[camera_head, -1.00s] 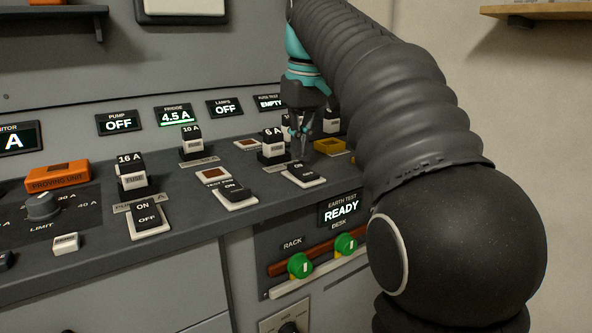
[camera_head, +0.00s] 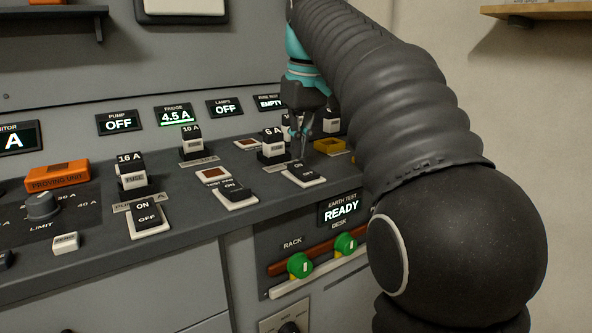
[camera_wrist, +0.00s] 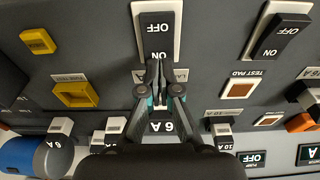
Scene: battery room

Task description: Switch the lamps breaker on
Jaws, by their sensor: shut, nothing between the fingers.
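The lamps breaker (camera_head: 304,174) is a black rocker in a white frame on the sloping desk, with ON at its far end and OFF at its near end. It also shows at the top of the wrist view (camera_wrist: 156,32). The lamps display (camera_head: 225,107) reads OFF. My gripper (camera_head: 303,154) is shut and empty, pointing down at the breaker's far end. In the wrist view its closed fingertips (camera_wrist: 155,68) lie by the ON end and partly cover the label there. I cannot tell whether they touch the rocker.
The 6 A fuse (camera_head: 273,146) stands just behind the breaker. The fridge breaker (camera_head: 233,192) is to the left, the pump breaker (camera_head: 147,216) further left. A yellow square holder (camera_head: 329,146) lies to the right. Green earth test knobs (camera_head: 300,265) are on the front panel below.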

